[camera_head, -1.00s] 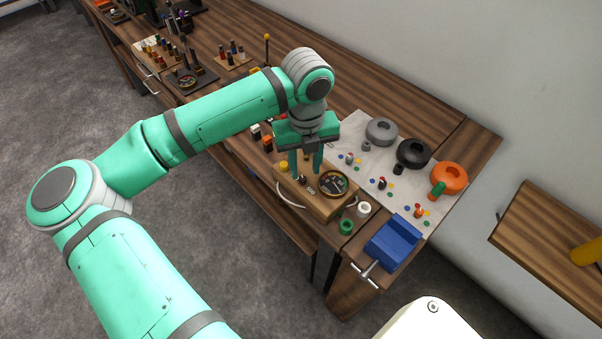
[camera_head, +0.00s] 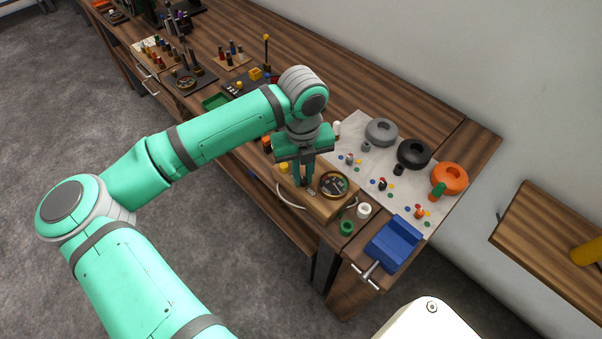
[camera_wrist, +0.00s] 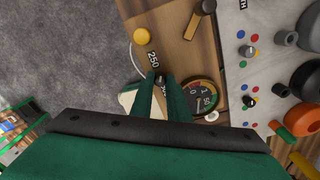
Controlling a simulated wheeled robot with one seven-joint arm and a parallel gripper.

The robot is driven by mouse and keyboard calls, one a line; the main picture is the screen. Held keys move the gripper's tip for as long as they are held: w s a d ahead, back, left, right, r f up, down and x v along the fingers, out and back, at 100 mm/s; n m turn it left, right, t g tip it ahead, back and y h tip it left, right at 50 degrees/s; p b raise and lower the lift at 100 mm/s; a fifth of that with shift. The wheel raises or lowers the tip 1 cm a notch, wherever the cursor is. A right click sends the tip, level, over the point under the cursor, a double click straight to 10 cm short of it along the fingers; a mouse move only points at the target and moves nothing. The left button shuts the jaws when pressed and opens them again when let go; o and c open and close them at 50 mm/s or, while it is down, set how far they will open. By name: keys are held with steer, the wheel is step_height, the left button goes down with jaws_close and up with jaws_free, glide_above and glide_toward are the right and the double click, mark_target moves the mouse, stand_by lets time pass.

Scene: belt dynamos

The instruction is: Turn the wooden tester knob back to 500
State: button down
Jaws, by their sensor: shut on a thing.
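The wooden tester (camera_head: 318,203) is a wooden box near the front edge of the bench, with a round dial gauge (camera_head: 333,184) on its top. In the wrist view the gauge (camera_wrist: 203,98) lies to the right of my fingers, and a "250" label (camera_wrist: 153,60) shows just beyond them. A second label is partly hidden by the fingers. My gripper (camera_head: 303,184) points down over the tester's left part. In the wrist view my gripper (camera_wrist: 160,84) is shut on the dark knob (camera_wrist: 160,79), of which only a little shows between the fingertips.
A blue vise (camera_head: 394,242) stands at the bench's front right corner. Grey (camera_head: 381,131), black (camera_head: 413,153) and orange (camera_head: 449,178) round parts lie on a pale mat behind. A yellow knob (camera_wrist: 141,36) is near the label.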

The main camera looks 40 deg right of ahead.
steer(key=shift+w+a, duration=0.2)
steer(key=shift+a, duration=0.05)
steer(key=m, duration=0.3)
steer(key=shift+s+d, duration=0.25)
steer(key=shift+s, duration=0.05)
steer(key=m, duration=0.3)
steer(key=shift+m, duration=0.3)
steer(key=m, duration=0.4)
steer(key=shift+w+m, duration=0.1)
steer(key=shift+m, duration=0.2)
steer(key=shift+w+a+m, duration=0.15)
steer(key=shift+a+m, duration=0.1)
steer(key=shift+m, duration=0.55)
steer(key=m, duration=0.4)
steer(key=shift+s+d+m, duration=0.3)
steer(key=m, duration=0.6)
